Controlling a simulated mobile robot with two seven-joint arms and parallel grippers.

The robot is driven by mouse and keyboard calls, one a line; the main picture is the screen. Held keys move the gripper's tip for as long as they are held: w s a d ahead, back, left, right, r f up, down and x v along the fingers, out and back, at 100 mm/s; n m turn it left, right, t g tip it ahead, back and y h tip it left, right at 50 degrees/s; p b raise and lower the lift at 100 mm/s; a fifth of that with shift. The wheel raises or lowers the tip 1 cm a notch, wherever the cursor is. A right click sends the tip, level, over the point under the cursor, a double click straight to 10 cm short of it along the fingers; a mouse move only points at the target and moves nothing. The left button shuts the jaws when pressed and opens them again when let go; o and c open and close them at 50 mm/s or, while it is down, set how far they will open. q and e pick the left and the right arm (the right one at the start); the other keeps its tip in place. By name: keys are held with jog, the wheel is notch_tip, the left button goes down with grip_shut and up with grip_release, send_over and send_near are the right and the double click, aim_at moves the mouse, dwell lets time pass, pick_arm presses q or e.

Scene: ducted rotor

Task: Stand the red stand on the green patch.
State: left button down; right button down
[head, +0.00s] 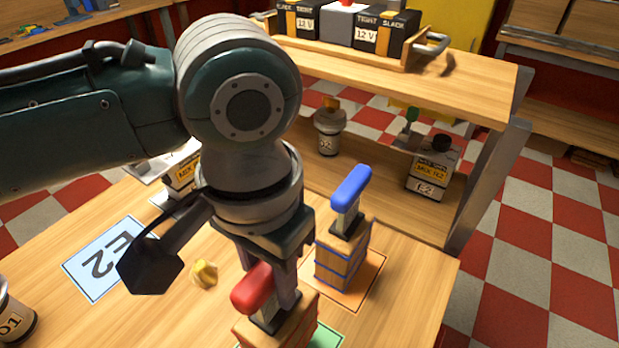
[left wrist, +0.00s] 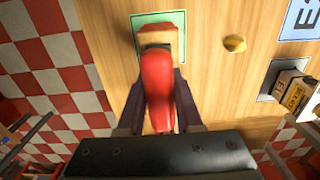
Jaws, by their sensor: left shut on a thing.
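The red stand (head: 250,289) is a wooden block with a red bar handle on top, near the bottom of the head view. My left gripper (head: 276,292) is shut on it just below the red bar. The green patch (head: 327,338) shows beside and partly under the stand. In the left wrist view the red bar (left wrist: 158,88) lies between the fingers, and the block overlaps the green patch (left wrist: 144,20). The stand looks upright. I cannot tell whether its base touches the patch. My right gripper is not in view.
A blue-handled stand (head: 343,255) is on an orange patch (head: 366,288) close behind the held stand. A yellow lump (head: 205,274) and an E2 card (head: 100,258) lie to the left. A wooden shelf (head: 440,88) with batteries stands behind. Open wood lies to the right.

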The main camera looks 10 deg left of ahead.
aim_at(275, 305)
pick_arm(q)
jog(key=shift+f, duration=1.55)
jog(key=shift+f+b, duration=0.15)
jog(key=shift+b, duration=0.15)
jog(key=c, duration=0.6)
grip_release()
